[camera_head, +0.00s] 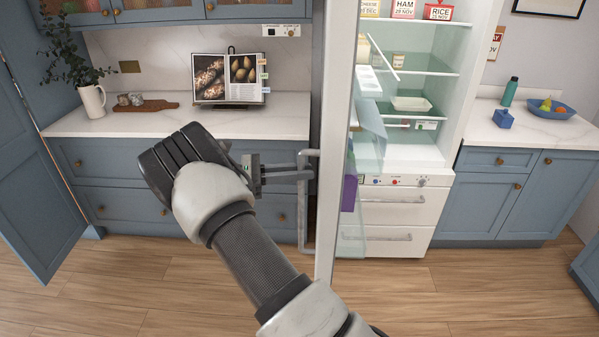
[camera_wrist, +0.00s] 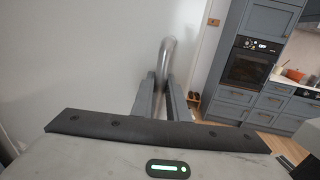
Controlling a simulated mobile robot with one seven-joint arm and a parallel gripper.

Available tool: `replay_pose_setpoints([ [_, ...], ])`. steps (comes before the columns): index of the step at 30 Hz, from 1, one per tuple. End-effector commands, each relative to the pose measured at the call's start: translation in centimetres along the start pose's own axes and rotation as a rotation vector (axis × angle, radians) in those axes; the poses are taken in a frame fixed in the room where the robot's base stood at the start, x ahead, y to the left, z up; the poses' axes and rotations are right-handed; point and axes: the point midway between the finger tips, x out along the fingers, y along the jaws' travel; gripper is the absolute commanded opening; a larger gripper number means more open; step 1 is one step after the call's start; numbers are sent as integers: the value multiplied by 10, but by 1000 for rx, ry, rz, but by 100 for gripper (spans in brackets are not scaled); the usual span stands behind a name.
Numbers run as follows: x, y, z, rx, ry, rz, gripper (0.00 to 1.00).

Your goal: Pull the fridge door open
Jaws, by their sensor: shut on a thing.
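The fridge door (camera_head: 337,120) stands open, swung out toward me and seen nearly edge-on in the head view. Its pale outer face (camera_wrist: 80,55) fills the left of the wrist view. A grey vertical bar handle (camera_head: 304,225) is on the door's outer side; it also shows in the wrist view (camera_wrist: 166,55). My gripper (camera_head: 306,174) is shut on this handle near its upper part, fingers on either side of the bar. The fridge (camera_head: 452,110) shows its lit shelves to the right of the door. The door hides part of the interior.
Blue cabinets with a marble counter (camera_head: 225,125) stand left of the door, with a cookbook (camera_head: 228,80) and a plant jug (camera_head: 92,101). A counter with a fruit bowl (camera_head: 553,111) is at right. Two drawers (camera_head: 390,208) are below the shelves. The wooden floor (camera_head: 440,285) is clear.

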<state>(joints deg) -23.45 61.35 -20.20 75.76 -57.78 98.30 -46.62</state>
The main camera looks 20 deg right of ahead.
Motion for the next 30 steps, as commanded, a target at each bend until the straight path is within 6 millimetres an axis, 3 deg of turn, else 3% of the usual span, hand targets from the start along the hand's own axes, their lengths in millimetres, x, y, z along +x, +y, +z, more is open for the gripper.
replay_pose_setpoints([
  [2,1,2,3,6,-3,5,0],
  [3,1,2,3,6,-3,4,19],
  [4,1,2,3,6,-3,4,22],
  [16,-8,1,0,2,-1,4,22],
  [20,-30,1,-1,5,1,4,22],
  [30,-114,2,-2,7,0,5,22],
])
